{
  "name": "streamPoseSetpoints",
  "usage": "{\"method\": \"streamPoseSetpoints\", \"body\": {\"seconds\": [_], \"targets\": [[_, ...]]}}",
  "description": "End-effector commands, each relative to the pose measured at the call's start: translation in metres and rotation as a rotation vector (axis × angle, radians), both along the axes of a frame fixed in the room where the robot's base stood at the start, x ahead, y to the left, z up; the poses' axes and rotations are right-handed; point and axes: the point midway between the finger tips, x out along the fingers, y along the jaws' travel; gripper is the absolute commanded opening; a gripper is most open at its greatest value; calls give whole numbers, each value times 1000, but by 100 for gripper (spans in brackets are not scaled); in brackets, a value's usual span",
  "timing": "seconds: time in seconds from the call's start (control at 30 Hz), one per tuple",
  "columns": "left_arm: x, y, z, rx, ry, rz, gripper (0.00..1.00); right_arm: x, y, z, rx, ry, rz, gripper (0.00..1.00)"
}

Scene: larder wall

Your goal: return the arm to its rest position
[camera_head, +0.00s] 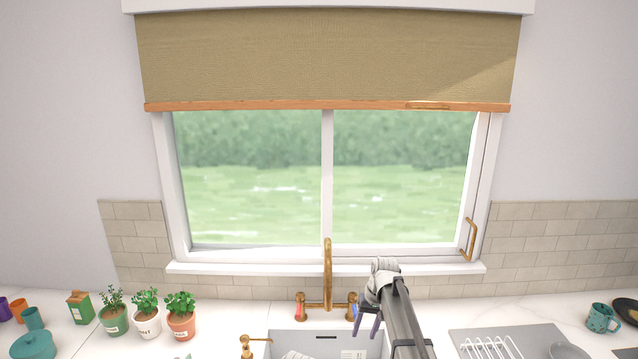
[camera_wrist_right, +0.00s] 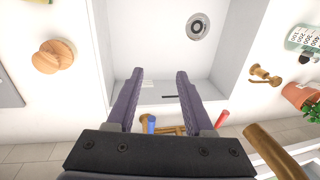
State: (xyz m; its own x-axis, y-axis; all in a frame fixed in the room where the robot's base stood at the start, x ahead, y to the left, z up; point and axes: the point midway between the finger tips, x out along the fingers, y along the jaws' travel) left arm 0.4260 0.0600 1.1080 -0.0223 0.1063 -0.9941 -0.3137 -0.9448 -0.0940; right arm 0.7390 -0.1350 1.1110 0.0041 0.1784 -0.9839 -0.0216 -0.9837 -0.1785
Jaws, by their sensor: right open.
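My right arm (camera_head: 402,322) reaches in from the bottom right of the head view. Its gripper (camera_head: 366,330) hangs by the right tap handle, in front of the window sill. In the right wrist view the two dark fingers (camera_wrist_right: 160,75) are spread apart with nothing between them. They show against the sink basin (camera_wrist_right: 145,30). My left gripper is not in view.
The brass faucet (camera_head: 328,275) stands close to the left of my right gripper. A brass soap dispenser (camera_head: 246,347) and potted herbs (camera_head: 146,320) stand left. A drying rack (camera_head: 490,347) and teal mug (camera_head: 601,318) are right. The window (camera_head: 327,180) is behind.

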Motion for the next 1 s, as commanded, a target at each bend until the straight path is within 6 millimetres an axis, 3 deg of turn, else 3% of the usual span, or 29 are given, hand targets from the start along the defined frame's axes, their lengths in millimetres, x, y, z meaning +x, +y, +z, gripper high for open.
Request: {"method": "streamPoseSetpoints", "body": {"seconds": [0.2, 0.37, 0.57, 0.8, 0.9, 1.0], "targets": [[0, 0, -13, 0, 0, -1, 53, -33, 17, -14, -27, 5, 36, 52], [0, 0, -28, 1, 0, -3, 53, -73, 34, -30, -59, 10, 80, 52], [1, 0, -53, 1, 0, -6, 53, -146, 58, -57, -120, 15, 160, 52], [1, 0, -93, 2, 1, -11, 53, -265, 74, -97, -226, 16, 293, 52], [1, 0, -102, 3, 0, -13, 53, -294, 75, -105, -258, 14, 330, 52], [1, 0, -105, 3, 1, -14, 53, -309, 74, -109, -276, 13, 350, 52]]}}
